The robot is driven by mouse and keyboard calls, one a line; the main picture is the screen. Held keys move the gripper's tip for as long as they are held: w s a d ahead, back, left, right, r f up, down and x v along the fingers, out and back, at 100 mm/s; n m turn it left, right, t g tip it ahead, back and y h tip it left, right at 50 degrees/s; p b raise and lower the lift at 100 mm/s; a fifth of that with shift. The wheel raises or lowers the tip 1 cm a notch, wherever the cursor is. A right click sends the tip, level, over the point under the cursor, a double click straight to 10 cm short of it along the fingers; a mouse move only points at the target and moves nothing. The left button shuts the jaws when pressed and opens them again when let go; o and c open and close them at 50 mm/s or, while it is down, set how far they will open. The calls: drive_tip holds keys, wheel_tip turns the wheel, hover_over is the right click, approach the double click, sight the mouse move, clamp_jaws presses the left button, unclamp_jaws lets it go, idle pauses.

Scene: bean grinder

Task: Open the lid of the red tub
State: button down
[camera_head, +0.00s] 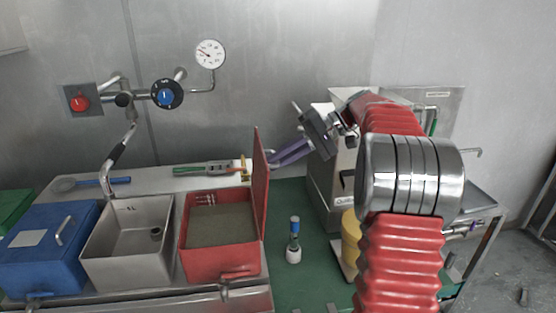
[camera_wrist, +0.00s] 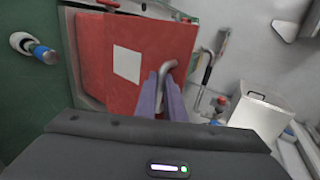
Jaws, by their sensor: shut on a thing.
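The red tub (camera_head: 218,265) stands at the middle of the counter in the head view, with grey-brown contents showing inside. Its red lid (camera_head: 261,190) stands roughly upright along the tub's right edge, seen nearly edge-on. In the wrist view the lid (camera_wrist: 95,62) is a red panel with a white label. My gripper (camera_head: 277,157) reaches in from the right, on the outer side of the lid. In the wrist view my gripper's purple fingers (camera_wrist: 161,92) are shut on the lid's metal handle (camera_wrist: 168,66). The fingertips are partly hidden behind the lid in the head view.
A steel basin (camera_head: 128,270) and a blue lidded tub (camera_head: 45,265) stand left of the red tub. A small bottle (camera_head: 294,245) stands on the green surface to its right. A machine (camera_head: 325,180) stands behind my arm. A tap (camera_head: 118,155) hangs over the basin.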

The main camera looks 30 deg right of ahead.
drive_tip(key=c, duration=1.8)
unclamp_jaws()
drive_tip(key=shift+s+f, duration=0.1)
drive_tip(key=shift+f, duration=0.35)
drive_tip(key=shift+c, duration=0.2)
drive_tip(key=shift+r, duration=0.1)
drive_tip(key=shift+a+r, duration=0.1)
drive_tip(key=v, duration=1.2)
